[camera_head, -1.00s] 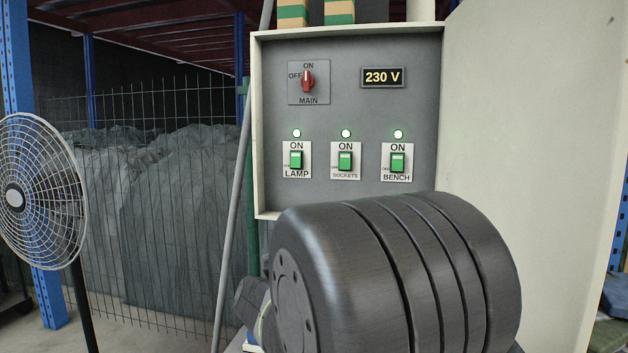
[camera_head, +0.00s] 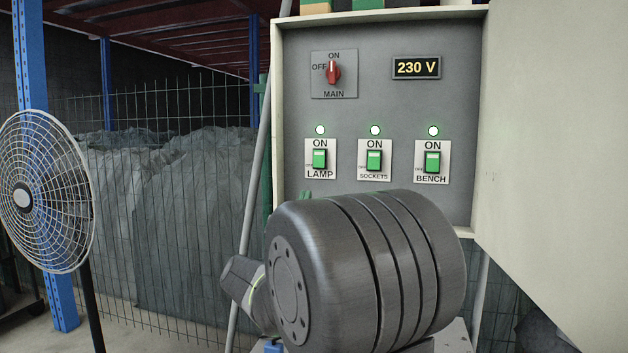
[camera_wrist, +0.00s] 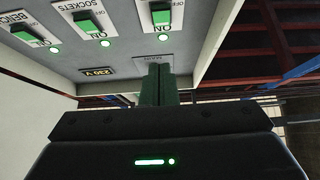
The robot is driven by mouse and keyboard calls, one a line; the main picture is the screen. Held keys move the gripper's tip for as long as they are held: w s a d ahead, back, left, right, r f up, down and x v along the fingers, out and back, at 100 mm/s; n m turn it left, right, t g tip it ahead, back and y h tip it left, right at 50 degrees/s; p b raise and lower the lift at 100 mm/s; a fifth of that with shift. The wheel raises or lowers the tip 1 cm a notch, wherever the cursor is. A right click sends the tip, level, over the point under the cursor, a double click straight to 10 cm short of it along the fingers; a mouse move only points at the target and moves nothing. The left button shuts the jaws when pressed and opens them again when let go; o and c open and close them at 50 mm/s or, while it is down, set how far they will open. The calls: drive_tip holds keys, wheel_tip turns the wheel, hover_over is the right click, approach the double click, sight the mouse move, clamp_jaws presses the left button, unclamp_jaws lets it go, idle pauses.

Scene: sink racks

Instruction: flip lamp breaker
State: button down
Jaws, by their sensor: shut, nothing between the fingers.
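The lamp breaker (camera_head: 320,159) is a green rocker on a white plate marked ON and LAMP, at the lower left of the grey panel. Its indicator above is lit green, and the rocker sits toward ON. In the wrist view, which is upside down, the lamp breaker (camera_wrist: 161,14) is at the top centre. My gripper (camera_wrist: 158,68) points toward the panel with its dark green fingers together and empty, apart from the breaker. In the head view my dark arm hides most of the gripper; a small green tip shows just below the lamp plate.
The sockets breaker (camera_head: 374,160) and bench breaker (camera_head: 432,162) stand to the right, both lit. The red main switch (camera_head: 333,72) and 230 V display (camera_head: 416,67) are above. The open cabinet door (camera_head: 560,150) is at right, a fan (camera_head: 45,190) at left.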

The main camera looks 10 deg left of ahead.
drive_tip(key=p, duration=0.2)
approach(321, 160)
wheel_tip(321, 160, up, 4)
drive_tip(key=w, duration=0.4)
drive_tip(key=shift+f+p, duration=0.15)
drive_tip(key=shift+p, duration=0.2)
drive_tip(key=shift+w, duration=0.35)
drive_tip(key=shift+f, duration=0.1)
